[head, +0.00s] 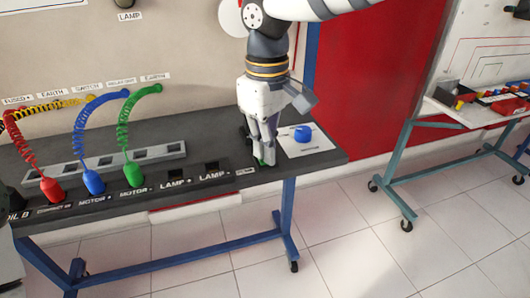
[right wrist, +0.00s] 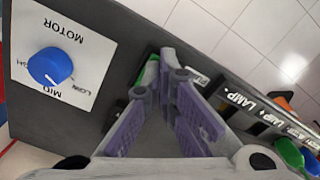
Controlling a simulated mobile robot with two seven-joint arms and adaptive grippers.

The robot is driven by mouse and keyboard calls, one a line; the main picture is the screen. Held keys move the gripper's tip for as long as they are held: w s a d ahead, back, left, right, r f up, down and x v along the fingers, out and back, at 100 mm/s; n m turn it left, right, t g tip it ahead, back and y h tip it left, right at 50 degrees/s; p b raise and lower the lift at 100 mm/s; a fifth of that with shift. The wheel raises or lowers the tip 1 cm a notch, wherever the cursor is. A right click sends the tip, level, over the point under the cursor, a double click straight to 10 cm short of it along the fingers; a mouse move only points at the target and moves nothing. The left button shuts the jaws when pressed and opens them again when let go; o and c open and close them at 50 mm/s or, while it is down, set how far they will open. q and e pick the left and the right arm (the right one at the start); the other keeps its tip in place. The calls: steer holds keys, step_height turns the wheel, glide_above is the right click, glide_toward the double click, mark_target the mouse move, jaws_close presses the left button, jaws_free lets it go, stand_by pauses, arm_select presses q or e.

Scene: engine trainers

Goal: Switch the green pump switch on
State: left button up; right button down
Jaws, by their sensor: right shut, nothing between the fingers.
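The green pump switch shows only as a small green piece at the right part of the dark bench top, in the head view (head: 261,163) and in the right wrist view (right wrist: 147,72). Most of it is hidden behind my fingers. My right gripper (head: 264,158) points down over it, shut and empty, with its fingertips at the switch. In the right wrist view the fingertips (right wrist: 166,64) come together beside the green piece. I cannot tell whether they touch it or how the switch is set.
A blue motor knob (head: 303,134) on a white plate stands right of my gripper. Red (head: 51,189), blue (head: 94,182) and green (head: 132,174) plugs with coiled leads stand to the left. A red panel (head: 375,85) is behind; another bench (head: 430,125) is at right.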

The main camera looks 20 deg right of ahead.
steer(key=shift+f, duration=0.25)
steer(key=shift+r, duration=0.1)
step_height(320, 180, up, 3)
steer(key=shift+f+p, duration=0.1)
steer(key=shift+p, duration=0.2)
steer(key=shift+r, duration=2.05)
arm_select(q)
steer(key=shift+w+r, duration=0.45)
steer(key=shift+w, duration=0.05)
